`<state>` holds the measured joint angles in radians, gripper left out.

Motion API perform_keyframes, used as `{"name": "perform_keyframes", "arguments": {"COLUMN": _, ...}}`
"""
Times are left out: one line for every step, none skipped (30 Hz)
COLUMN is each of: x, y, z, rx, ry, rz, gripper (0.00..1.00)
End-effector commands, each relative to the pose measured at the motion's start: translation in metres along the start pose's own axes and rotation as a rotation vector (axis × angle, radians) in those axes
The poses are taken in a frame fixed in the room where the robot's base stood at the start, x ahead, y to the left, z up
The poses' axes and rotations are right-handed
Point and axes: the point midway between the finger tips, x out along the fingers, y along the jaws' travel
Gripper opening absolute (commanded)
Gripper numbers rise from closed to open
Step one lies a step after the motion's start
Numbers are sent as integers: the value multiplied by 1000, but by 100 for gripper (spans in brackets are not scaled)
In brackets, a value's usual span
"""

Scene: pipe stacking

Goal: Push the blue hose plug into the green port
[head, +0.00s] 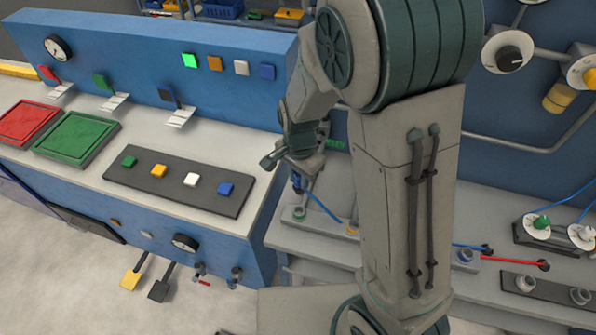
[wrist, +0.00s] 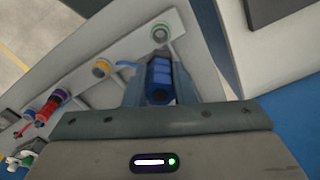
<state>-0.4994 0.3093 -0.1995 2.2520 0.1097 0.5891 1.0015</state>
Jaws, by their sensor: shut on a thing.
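My gripper (wrist: 160,88) is shut on the blue hose plug (wrist: 159,78), which sits between the two fingers in the wrist view. A port with a green ring (wrist: 160,33) lies just beyond the plug's dark tip in that view, and the two appear apart. In the head view the blue plug (head: 297,183) shows small under my gripper (head: 299,168), above the green port (head: 299,213). A blue hose runs from the plug toward the right and passes behind my arm. The exact height of the plug above the port is hard to tell.
A yellow-ringed port (wrist: 101,68) stands beside the green one on the same grey strip. A red plug (wrist: 47,108) and a purple-ringed port are farther along. The blue console (head: 150,70) stands to the left. My arm hides the middle of the bench.

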Motion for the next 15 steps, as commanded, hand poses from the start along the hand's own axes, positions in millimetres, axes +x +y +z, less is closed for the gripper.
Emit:
{"name": "perform_keyframes", "arguments": {"x": 11, "y": 0, "z": 0, "rx": 0, "ry": 0, "rz": 1, "gripper": 0}}
{"name": "perform_keyframes", "arguments": {"x": 15, "y": 0, "z": 0, "rx": 0, "ry": 0, "rz": 1, "gripper": 0}}
{"name": "perform_keyframes", "arguments": {"x": 21, "y": 0, "z": 0, "rx": -1, "ry": 0, "rz": 1, "gripper": 0}}
{"name": "perform_keyframes", "arguments": {"x": 25, "y": 0, "z": 0, "rx": -1, "ry": 0, "rz": 1, "gripper": 0}}
{"name": "perform_keyframes", "arguments": {"x": 29, "y": 0, "z": 0, "rx": -2, "ry": 0, "rz": 1, "gripper": 0}}
{"name": "perform_keyframes", "arguments": {"x": 35, "y": 0, "z": 0, "rx": -2, "ry": 0, "rz": 1, "gripper": 0}}
{"name": "perform_keyframes", "arguments": {"x": 39, "y": 0, "z": 1, "rx": -3, "ry": 0, "rz": 1, "gripper": 0}}
{"name": "perform_keyframes", "arguments": {"x": 43, "y": 0, "z": 1, "rx": -4, "ry": 0, "rz": 1, "gripper": 0}}
{"name": "perform_keyframes", "arguments": {"x": 49, "y": -1, "z": 1, "rx": -4, "ry": 0, "rz": 0, "gripper": 0}}
{"name": "perform_keyframes", "arguments": {"x": 53, "y": -1, "z": 1, "rx": -5, "ry": 0, "rz": 0, "gripper": 0}}
{"name": "perform_keyframes", "arguments": {"x": 57, "y": -1, "z": 1, "rx": -5, "ry": 1, "rz": 0, "gripper": 0}}
{"name": "perform_keyframes", "arguments": {"x": 62, "y": -1, "z": 1, "rx": -5, "ry": 1, "rz": 0, "gripper": 0}}
{"name": "perform_keyframes", "arguments": {"x": 65, "y": -1, "z": 1, "rx": -6, "ry": 1, "rz": 0, "gripper": 0}}
{"name": "perform_keyframes", "arguments": {"x": 68, "y": -1, "z": 1, "rx": -6, "ry": 1, "rz": 0, "gripper": 0}}
{"name": "perform_keyframes", "arguments": {"x": 71, "y": -1, "z": 1, "rx": -6, "ry": 1, "rz": 0, "gripper": 0}}
